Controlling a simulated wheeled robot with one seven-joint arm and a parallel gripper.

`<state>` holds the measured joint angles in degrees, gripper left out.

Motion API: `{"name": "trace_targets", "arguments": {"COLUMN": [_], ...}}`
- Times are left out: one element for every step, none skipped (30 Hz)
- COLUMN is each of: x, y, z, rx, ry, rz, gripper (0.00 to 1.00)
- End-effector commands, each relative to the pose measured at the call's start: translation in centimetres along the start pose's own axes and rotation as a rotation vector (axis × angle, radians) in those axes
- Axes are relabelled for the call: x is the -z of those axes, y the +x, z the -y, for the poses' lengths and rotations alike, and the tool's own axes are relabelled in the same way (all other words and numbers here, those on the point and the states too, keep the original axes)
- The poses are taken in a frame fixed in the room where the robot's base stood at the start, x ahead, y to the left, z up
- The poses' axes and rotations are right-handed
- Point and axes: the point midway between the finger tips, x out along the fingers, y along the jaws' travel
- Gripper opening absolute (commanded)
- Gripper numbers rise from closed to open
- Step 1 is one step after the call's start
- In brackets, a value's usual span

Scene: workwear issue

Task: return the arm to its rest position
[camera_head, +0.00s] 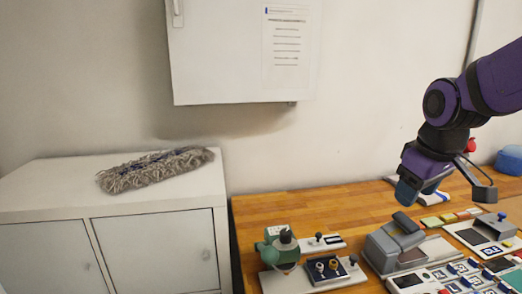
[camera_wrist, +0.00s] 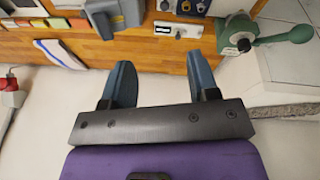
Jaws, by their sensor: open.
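My purple and black arm reaches in from the upper right of the head view. My gripper (camera_head: 408,190) hangs above the wooden table, behind and above a grey device. In the wrist view the two blue-grey fingers of my gripper (camera_wrist: 160,84) stand wide apart. Nothing is between them. The grey device (camera_head: 393,243) stands on the table below my gripper and also shows at the top of the wrist view (camera_wrist: 118,14).
The wooden table (camera_head: 262,212) carries a green press-like tool (camera_head: 279,250), a block with knobs (camera_head: 327,268) and several panels. A white cabinet (camera_head: 60,225) with a grey mop head (camera_head: 155,169) stands left. A wall cabinet (camera_head: 215,55) hangs above. A blue rounded object (camera_head: 510,160) is far right.

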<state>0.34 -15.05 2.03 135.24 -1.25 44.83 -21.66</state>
Motion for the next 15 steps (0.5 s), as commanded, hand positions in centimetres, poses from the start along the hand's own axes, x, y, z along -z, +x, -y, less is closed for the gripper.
{"name": "trace_targets", "arguments": {"x": [-1.0, -1.6, -2.4, -3.0, -3.6, -4.4, -5.0, -5.6, -6.5, -7.1, -7.7, -8.4, -8.9, -9.4, -10.0], "y": [-1.3, -1.9, -2.6, -3.2, -3.7, -4.4, -4.9, -5.3, -5.9, -6.2, -6.6, -7.0, -7.2, -7.5, -7.7], "z": [0.4, 0.6, 0.8, 1.1, 1.3, 1.6, 1.8, 2.0, 2.3, 2.5, 2.8, 3.1, 3.3, 3.5, 3.7], "rx": [-0.009, -0.012, -0.016, -0.019, -0.021, -0.023, -0.025, -0.027, -0.028, -0.029, -0.029, -0.029, -0.029, -0.029, -0.028], "ry": [0.035, 0.058, 0.087, 0.108, 0.131, 0.161, 0.182, 0.205, 0.234, 0.255, 0.276, 0.303, 0.32, 0.338, 0.358], "rz": [-0.022, -0.031, -0.045, -0.055, -0.065, -0.078, -0.089, -0.1, -0.114, -0.123, -0.133, -0.146, -0.155, -0.162, -0.171], "gripper": [0.55, 0.55, 0.55, 0.55, 0.55, 0.55, 0.55, 0.55, 0.55, 0.55, 0.55, 0.55, 0.55, 0.55, 0.55]}}
